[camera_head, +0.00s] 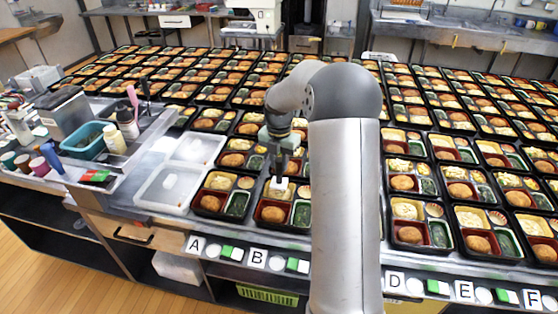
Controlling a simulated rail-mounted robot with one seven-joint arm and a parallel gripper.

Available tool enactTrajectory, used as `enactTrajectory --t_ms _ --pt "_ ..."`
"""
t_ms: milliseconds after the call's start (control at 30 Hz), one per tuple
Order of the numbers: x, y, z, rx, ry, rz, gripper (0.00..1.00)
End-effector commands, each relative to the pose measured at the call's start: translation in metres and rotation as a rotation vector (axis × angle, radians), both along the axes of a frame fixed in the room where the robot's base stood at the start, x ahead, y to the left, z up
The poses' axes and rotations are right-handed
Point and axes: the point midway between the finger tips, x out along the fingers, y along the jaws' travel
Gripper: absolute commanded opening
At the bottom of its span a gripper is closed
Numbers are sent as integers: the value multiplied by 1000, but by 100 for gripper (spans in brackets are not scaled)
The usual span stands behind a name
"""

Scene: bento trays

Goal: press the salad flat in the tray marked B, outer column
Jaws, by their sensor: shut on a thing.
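The B marker (256,257) is on the table's front edge. Behind it stands a black bento tray (256,222), in the row nearest the edge. This tray has a round brown patty (273,214) in a red compartment, greens (302,214) at the right and a yellow compartment at the back left. My gripper (280,172) points down over that yellow compartment, shut on a small white block-like tool (278,184). The tool and gripper hide most of the salad there. Whether the tool touches the salad I cannot tell.
My arm hides the trays right of B and the C marker. A filled tray (222,196) stands close on the left, beside translucent containers (168,188). A side counter with a teal bin (84,140) and bottles is further left. Filled trays crowd the table behind.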

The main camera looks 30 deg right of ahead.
Motion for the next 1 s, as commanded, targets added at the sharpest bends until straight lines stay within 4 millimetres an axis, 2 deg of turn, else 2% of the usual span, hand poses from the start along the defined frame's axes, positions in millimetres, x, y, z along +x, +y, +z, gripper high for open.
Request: enactTrajectory --t_ms 1000 --pt "0 0 -7 0 0 0 0"
